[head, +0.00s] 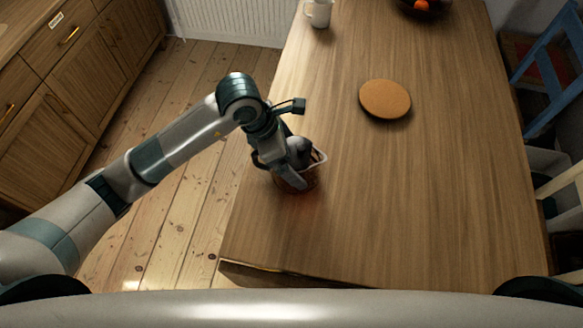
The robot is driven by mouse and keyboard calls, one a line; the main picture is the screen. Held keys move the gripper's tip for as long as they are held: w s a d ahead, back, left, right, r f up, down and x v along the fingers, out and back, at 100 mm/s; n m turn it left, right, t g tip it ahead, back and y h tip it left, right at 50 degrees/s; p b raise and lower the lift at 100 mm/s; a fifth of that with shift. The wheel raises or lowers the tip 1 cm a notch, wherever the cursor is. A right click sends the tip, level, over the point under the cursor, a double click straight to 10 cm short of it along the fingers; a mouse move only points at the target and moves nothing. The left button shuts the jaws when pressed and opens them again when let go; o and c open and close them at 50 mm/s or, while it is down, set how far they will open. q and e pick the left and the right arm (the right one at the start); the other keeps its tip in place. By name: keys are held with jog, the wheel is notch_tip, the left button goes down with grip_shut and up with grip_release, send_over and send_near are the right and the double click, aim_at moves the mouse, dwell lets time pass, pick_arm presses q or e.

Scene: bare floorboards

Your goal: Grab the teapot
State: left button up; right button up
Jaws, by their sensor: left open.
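The teapot (312,182) appears as a reddish-brown, partly see-through pot with a pale handle, standing on the wooden table (420,210) near its left edge. My left gripper (289,178) is over the teapot, pointing down, with its jaws open around or just in front of the upper part. The gripper hides much of the pot, and I cannot tell whether the fingers touch it. My right gripper is not in view.
A round cork mat (385,99) lies on the table beyond the teapot. A white mug (319,13) and a dark fruit bowl (424,8) stand at the far end. A blue chair (548,75) is at the right. The near right tabletop is clear.

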pick_arm(q)
jog(key=shift+c, duration=0.3)
jog(key=c, duration=1.9)
jog(key=shift+w, duration=0.1)
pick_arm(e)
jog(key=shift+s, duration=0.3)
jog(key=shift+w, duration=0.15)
pick_arm(q)
jog(key=shift+r, duration=0.15)
